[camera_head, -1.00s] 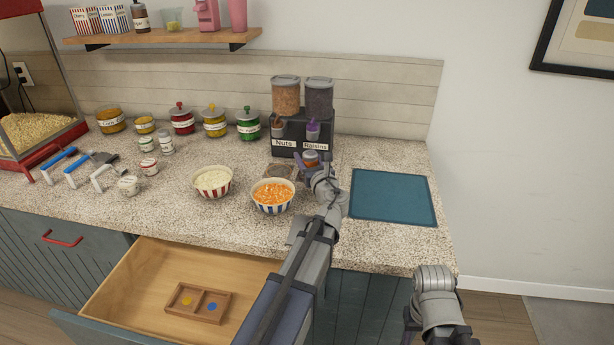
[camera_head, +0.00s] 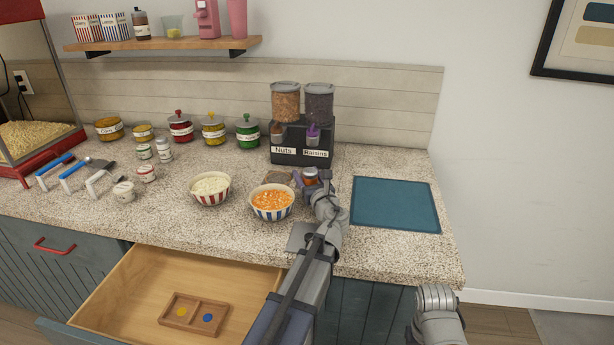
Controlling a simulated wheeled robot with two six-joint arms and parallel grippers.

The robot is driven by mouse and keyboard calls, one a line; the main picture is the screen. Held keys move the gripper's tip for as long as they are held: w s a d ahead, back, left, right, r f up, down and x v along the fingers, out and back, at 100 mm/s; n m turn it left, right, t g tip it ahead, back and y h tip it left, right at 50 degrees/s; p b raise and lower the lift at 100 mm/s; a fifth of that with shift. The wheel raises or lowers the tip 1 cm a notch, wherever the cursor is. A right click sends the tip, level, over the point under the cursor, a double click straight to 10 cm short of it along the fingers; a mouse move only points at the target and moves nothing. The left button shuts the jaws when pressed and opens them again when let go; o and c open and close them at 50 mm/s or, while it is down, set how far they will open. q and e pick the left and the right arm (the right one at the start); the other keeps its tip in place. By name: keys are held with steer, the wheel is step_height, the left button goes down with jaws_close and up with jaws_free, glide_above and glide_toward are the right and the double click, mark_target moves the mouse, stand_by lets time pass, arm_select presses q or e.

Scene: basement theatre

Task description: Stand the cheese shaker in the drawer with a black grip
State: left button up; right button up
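My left gripper (camera_head: 312,184) is over the counter, right of the orange-filled bowl. Its fingers are around a small orange-red shaker (camera_head: 310,175) with a pale lid, which I take for the cheese shaker; its label cannot be read. It looks upright, its lower part hidden by the gripper. The open drawer (camera_head: 127,284) is at the lower left, below the counter. Its front shows only in part, and its grip is out of view. A wooden two-part tray (camera_head: 194,314) with a yellow and a blue disc lies inside. Only my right arm's links show at the lower right.
A white-filled bowl (camera_head: 211,189) and an orange-filled bowl (camera_head: 272,203) stand near the counter's front edge. A nuts and raisins dispenser (camera_head: 302,142) is behind. A teal mat (camera_head: 395,205) lies to the right. A closed drawer has a red grip (camera_head: 54,247). The open drawer has free room around its tray.

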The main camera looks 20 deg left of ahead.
arm_select(q)
steer(key=shift+o, duration=1.2)
steer(key=shift+r, duration=0.1)
steer(key=shift+s+d+r, duration=0.1)
steer(key=shift+s+d, duration=0.05)
steer(key=shift+s, duration=0.05)
steer(key=v, duration=1.1)
steer(key=shift+s+d, duration=0.15)
steer(key=shift+d, duration=0.1)
